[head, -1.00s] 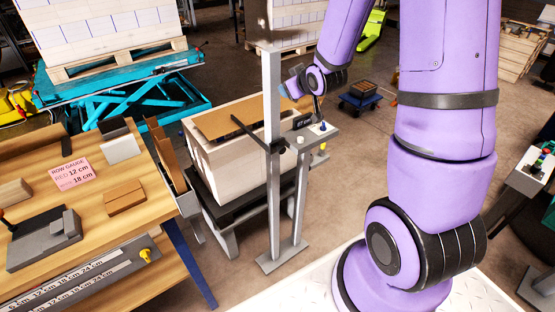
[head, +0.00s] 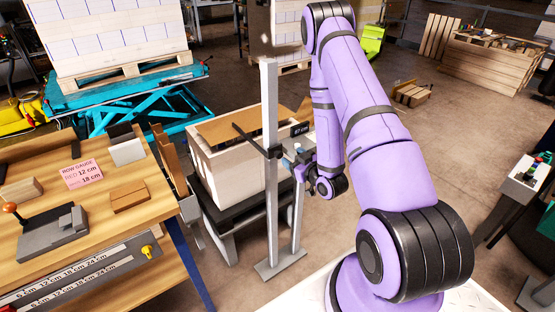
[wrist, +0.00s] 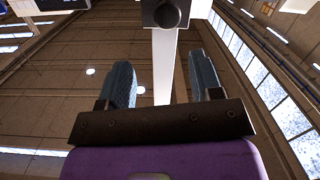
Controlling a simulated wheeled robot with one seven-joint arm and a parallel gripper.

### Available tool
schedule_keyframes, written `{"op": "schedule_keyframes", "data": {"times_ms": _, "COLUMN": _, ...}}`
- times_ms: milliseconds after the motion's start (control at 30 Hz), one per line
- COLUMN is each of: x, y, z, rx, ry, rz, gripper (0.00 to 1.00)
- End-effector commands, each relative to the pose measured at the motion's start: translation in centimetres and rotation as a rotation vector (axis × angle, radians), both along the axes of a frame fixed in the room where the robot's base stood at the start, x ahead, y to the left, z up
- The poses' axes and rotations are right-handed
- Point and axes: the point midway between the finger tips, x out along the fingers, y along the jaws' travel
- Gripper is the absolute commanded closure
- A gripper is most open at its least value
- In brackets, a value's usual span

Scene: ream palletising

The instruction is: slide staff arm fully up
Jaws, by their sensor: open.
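The measuring staff is a grey upright post (head: 270,95) on a flat foot. Its dark staff arm (head: 250,139) sticks out to the left over a pale box, with its slider (head: 275,152) partway up the post. My gripper (head: 290,163) is beside the post, just below slider height. In the wrist view, looking upward, my two blue fingers (wrist: 163,85) are apart, with nothing gripped. A grey post (wrist: 163,55) shows beyond and between them, and a block with a round black knob (wrist: 168,14) is above them. I cannot tell whether the fingers touch anything.
A small display (head: 299,129) sits right of the post, above a second upright (head: 298,205). The pale open box (head: 228,165) stands close behind. A wooden bench (head: 95,215) is at left, a teal lift table (head: 140,108) behind.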

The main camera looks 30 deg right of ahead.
Motion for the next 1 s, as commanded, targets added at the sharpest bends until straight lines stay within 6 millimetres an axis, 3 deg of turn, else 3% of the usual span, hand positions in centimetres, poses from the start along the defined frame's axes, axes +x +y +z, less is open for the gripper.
{"op": "schedule_keyframes", "data": {"times_ms": 133, "x": -2.0, "y": -0.2, "z": -2.2, "rx": 0.030, "ry": -0.052, "rz": -0.009, "gripper": 0.41}}
{"op": "schedule_keyframes", "data": {"times_ms": 400, "x": -3.0, "y": -0.3, "z": -3.1, "rx": 0.046, "ry": -0.096, "rz": -0.016, "gripper": 0.41}}
{"op": "schedule_keyframes", "data": {"times_ms": 567, "x": -1.2, "y": -0.1, "z": -3.0, "rx": 0.045, "ry": -0.100, "rz": -0.013, "gripper": 0.41}}
{"op": "schedule_keyframes", "data": {"times_ms": 1000, "x": 6.0, "y": 0.1, "z": -3.0, "rx": 0.046, "ry": -0.098, "rz": -0.015, "gripper": 0.41}}
